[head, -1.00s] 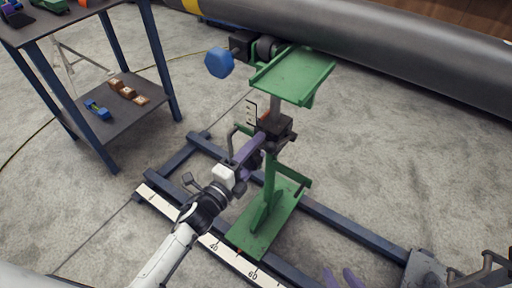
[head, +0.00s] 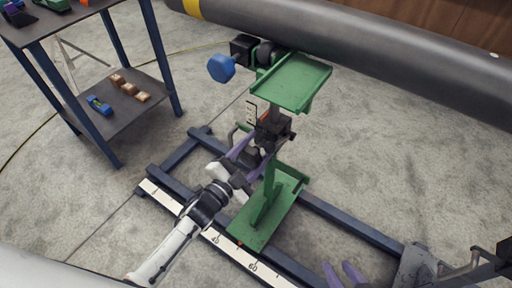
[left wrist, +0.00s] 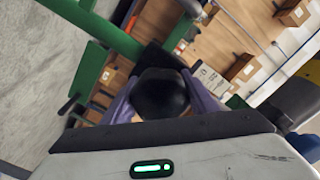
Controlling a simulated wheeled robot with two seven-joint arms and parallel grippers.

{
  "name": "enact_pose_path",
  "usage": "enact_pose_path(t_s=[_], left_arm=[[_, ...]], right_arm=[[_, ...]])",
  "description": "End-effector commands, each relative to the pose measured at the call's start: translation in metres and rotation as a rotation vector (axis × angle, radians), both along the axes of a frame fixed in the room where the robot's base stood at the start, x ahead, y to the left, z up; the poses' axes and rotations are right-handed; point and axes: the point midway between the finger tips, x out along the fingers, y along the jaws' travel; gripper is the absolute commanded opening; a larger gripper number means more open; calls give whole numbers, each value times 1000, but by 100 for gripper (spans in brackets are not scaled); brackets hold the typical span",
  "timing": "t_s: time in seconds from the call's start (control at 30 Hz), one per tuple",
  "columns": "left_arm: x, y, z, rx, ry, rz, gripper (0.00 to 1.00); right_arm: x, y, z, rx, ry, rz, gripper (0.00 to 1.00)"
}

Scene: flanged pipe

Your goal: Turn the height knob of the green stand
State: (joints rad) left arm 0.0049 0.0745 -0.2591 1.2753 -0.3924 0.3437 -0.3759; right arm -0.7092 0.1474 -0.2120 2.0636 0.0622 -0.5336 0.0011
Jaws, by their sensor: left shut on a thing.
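The green stand (head: 270,208) stands on the blue rail frame, with a green top tray (head: 292,82) on a post. A dark block (head: 272,128) sits partway up the post, with a small scale beside it. My left gripper (head: 250,158) is at the stand's post, below the dark block. In the left wrist view, its purple fingers lie on both sides of a round black knob (left wrist: 160,93), and it is shut on it. The fingers partly hide the knob in the head view. My right gripper (head: 343,274) shows at the bottom edge with its purple fingers apart and empty.
A grey pipe (head: 380,60) runs across the back behind the stand. A blue knob (head: 221,67) sticks out left of the top tray. A shelf table (head: 120,125) holding small blocks stands at left. Rails (head: 350,225) and a numbered strip (head: 230,248) surround the stand's foot.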

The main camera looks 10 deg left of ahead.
Motion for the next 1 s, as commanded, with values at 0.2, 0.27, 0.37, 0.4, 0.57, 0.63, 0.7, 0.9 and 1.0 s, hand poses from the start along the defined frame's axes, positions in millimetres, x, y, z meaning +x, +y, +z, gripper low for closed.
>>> enact_pose_path(t_s=[0.2,0.27,0.37,0.4,0.57,0.63,0.7,0.9,1.0], left_arm=[[0,0,0,-31,14,0,31],[0,0,0,-34,15,-1,31],[0,0,0,-35,14,0,31],[0,0,0,-35,14,0,31],[0,0,0,-34,14,0,31],[0,0,0,-34,14,0,60],[0,0,0,-34,14,0,72],[0,0,0,-33,14,0,72],[-1,0,0,-33,14,0,72]], right_arm=[[0,-1,0,-3,2,1,31],[0,-1,0,-3,3,1,31],[0,-1,0,-3,3,1,31],[0,-1,0,-3,3,1,31],[0,-1,0,-2,3,0,31],[0,-1,0,-2,3,0,31],[0,-1,0,-2,3,0,31],[0,0,0,-2,2,0,31],[0,0,0,-2,2,0,31]])
